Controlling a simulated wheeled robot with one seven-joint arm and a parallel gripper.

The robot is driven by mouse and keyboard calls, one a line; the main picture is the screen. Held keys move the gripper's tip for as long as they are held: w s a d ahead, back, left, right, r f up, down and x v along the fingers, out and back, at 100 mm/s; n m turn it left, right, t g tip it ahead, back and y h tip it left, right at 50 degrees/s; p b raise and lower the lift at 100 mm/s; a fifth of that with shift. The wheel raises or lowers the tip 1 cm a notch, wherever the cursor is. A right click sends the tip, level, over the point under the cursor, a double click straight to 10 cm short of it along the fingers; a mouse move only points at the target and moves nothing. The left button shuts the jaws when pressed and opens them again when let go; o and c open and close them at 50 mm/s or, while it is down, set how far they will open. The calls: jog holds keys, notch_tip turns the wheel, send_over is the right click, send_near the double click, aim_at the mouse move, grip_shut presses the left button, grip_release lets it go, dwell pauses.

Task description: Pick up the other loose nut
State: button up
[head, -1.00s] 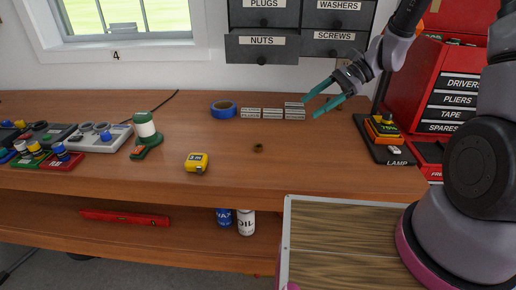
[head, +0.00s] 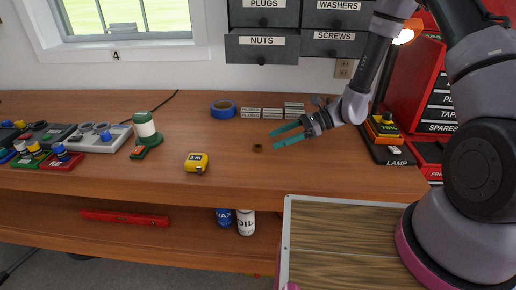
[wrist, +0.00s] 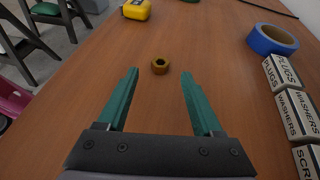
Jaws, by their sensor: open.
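A lamp base (head: 394,152) stands at the right.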

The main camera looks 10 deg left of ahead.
aim_at(258, 146)
jog(key=x, duration=0.5)
jog(key=shift+f, duration=0.1)
grip_shut()
